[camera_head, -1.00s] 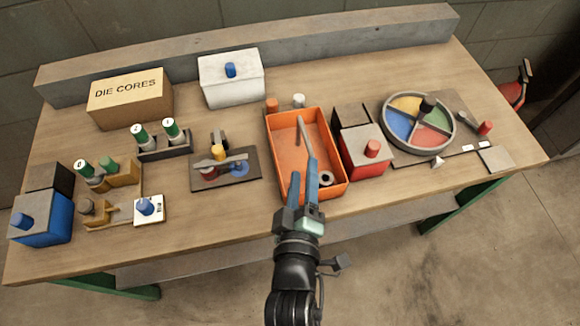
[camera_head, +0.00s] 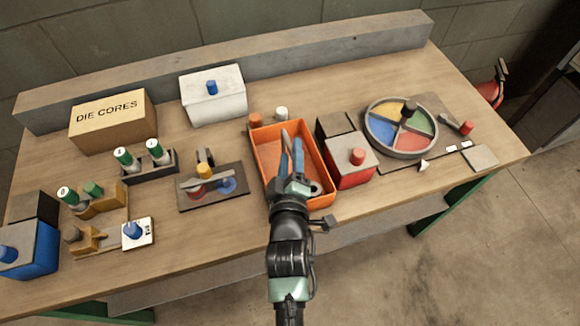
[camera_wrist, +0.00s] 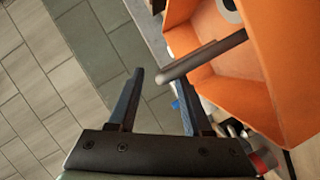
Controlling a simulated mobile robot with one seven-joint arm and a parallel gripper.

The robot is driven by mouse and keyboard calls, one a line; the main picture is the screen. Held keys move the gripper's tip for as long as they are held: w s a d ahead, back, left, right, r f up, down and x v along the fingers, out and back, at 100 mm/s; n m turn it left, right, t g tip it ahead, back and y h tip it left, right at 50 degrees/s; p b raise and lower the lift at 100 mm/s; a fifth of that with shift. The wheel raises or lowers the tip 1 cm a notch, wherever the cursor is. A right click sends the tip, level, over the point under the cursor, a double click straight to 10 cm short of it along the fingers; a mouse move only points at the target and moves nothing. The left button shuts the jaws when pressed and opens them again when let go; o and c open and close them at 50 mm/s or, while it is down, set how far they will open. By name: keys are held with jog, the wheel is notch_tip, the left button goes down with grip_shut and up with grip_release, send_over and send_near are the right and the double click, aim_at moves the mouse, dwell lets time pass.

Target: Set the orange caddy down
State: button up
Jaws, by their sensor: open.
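The orange caddy (camera_head: 274,128) is an open-topped box that appears to rest upright on the workbench, right of its middle. It fills the upper right of the wrist view (camera_wrist: 290,70). A dark grey bar handle (camera_wrist: 208,57) runs over its opening; my gripper largely hides it in the head view. A pale ring (camera_head: 316,187) lies inside the caddy's front right corner. My gripper (camera_head: 291,142) is open over the caddy. In the wrist view, nothing is between my fingers (camera_wrist: 159,76), and the bar's end lies just beyond the right fingertip.
A red block with a knob (camera_head: 352,172) stands close right of the caddy. An orange peg (camera_head: 255,120) and white peg (camera_head: 282,113) stand behind it. A dark tool plate (camera_head: 212,187) lies left, with a clear strip between. A round coloured tray (camera_head: 400,128) is farther right.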

jog(key=shift+x, duration=1.25)
grip_shut()
dwell(0.4)
jog(key=shift+r, duration=0.1)
